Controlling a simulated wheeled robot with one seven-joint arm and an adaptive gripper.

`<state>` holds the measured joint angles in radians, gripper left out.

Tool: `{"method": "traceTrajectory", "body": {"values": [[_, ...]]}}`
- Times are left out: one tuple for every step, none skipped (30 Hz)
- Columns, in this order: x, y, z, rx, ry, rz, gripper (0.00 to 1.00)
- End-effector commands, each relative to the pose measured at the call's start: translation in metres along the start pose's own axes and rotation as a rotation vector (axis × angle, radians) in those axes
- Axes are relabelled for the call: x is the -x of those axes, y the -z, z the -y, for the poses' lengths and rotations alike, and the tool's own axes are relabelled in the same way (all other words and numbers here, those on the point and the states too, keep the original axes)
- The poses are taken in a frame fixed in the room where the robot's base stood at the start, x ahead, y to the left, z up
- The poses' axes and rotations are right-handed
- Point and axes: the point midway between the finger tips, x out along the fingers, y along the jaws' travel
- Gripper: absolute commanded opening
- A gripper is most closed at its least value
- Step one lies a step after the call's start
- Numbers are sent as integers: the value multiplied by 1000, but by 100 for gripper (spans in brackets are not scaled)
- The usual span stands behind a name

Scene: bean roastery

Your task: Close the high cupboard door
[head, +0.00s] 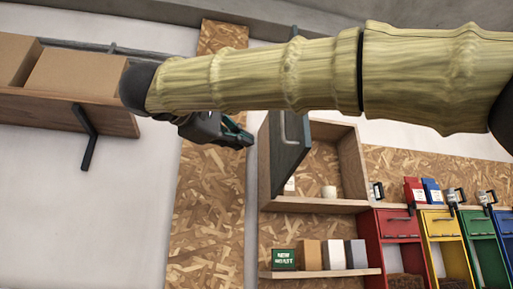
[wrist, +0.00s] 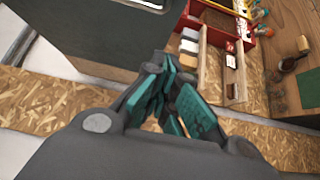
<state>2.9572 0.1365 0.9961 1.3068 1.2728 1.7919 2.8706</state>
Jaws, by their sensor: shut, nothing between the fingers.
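The high cupboard (head: 351,165) is a pale wooden box on the wall, right of centre in the head view. Its dark grey-green door (head: 291,150) stands open, swung out at the cupboard's left side, with a bar handle on it. In the wrist view the dark door panel (wrist: 85,38) fills the upper left. My gripper (head: 243,138) is left of the door in the head view, apart from it in the picture; the depth gap is hard to judge. Its teal fingers (wrist: 172,82) are together and empty. My arm passes across the top and hides the door's upper part.
White containers (head: 328,191) stand inside the cupboard. A small shelf (head: 330,273) with several boxes is below it. Coloured bins (head: 398,224) are at the right. A wooden shelf (head: 75,110) with cardboard boxes (head: 75,75) is at the left.

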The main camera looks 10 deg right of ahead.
Motion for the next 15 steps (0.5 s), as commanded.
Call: {"method": "traceTrajectory", "body": {"values": [[-7,0,-3,3,1,1,0],[-11,0,-3,3,1,1,0],[-17,0,-4,3,1,2,0],[-22,0,-4,3,2,2,0],[-27,0,-4,3,2,1,0],[-34,0,-4,4,1,1,0],[-39,1,-4,4,0,1,0],[-44,1,-4,5,0,1,0],[-51,0,-4,5,0,1,0],[-56,0,-4,6,1,1,0],[-61,1,-4,6,1,1,0],[-67,1,-4,5,1,0,0],[-72,1,-4,5,1,0,0],[-77,1,-4,5,0,1,0],[-83,1,-4,6,1,1,0]]}}
